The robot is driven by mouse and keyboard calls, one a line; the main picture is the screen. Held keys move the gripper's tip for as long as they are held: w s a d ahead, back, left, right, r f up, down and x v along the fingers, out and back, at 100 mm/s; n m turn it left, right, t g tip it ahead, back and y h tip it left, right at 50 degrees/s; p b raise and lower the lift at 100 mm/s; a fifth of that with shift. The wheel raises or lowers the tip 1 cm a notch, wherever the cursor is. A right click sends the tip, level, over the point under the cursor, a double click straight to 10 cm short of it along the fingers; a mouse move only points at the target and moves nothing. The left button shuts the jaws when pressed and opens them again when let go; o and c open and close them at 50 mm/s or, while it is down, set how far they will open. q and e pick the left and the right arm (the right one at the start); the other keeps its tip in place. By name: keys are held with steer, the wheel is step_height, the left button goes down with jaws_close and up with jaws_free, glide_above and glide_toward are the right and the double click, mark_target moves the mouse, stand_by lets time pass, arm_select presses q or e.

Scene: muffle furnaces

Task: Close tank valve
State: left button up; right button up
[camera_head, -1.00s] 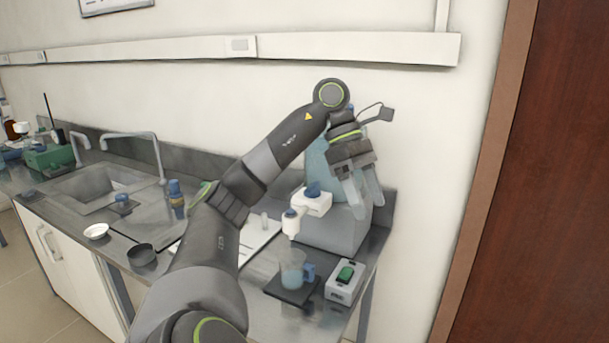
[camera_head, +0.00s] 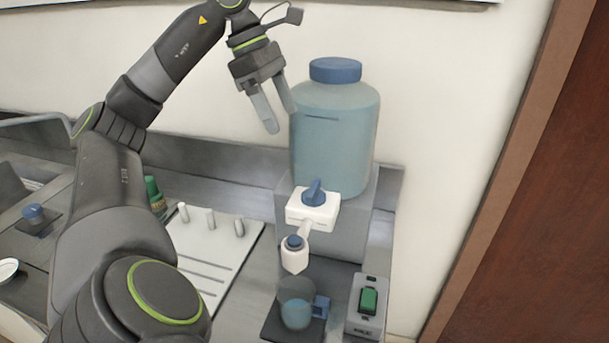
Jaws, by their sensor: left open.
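The tank (camera_head: 335,140) is a pale blue jug with a blue cap. It stands on a grey block at the right end of the counter. Its white valve (camera_head: 325,212) with a blue handle (camera_head: 314,192) sits low on its front, and a white spout (camera_head: 295,255) hangs below. A beaker (camera_head: 296,303) with blue liquid and a blue handle stands under the spout. My left gripper (camera_head: 279,119) is open and empty, pointing down, to the upper left of the valve and beside the tank in the picture. My right gripper is not in view.
A grey box with a green switch (camera_head: 368,300) stands right of the beaker. A white rack (camera_head: 215,255) with pegs and a green bottle (camera_head: 155,196) lie left of the tank. A brown door (camera_head: 530,200) is at the far right.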

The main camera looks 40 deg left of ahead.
arm_select(q)
steer(key=s+x, duration=0.1)
steer(key=x, duration=0.3)
steer(key=p, duration=0.1)
glide_above(314, 187)
steer(key=s+a, duration=0.1)
steer(key=a, duration=0.1)
step_height(314, 187, down, 7)
steer(key=shift+s+a+r, duration=0.1)
steer(key=shift+s+r, duration=0.05)
steer(key=shift+r, duration=0.05)
steer(key=p+x, duration=0.1)
steer(key=x, duration=0.2)
steer(key=shift+d+f, duration=0.2)
steer(key=shift+f, duration=0.05)
steer(key=shift+w+d+f, duration=0.15)
steer(key=shift+w+f, duration=0.05)
steer(key=shift+f, duration=0.4)
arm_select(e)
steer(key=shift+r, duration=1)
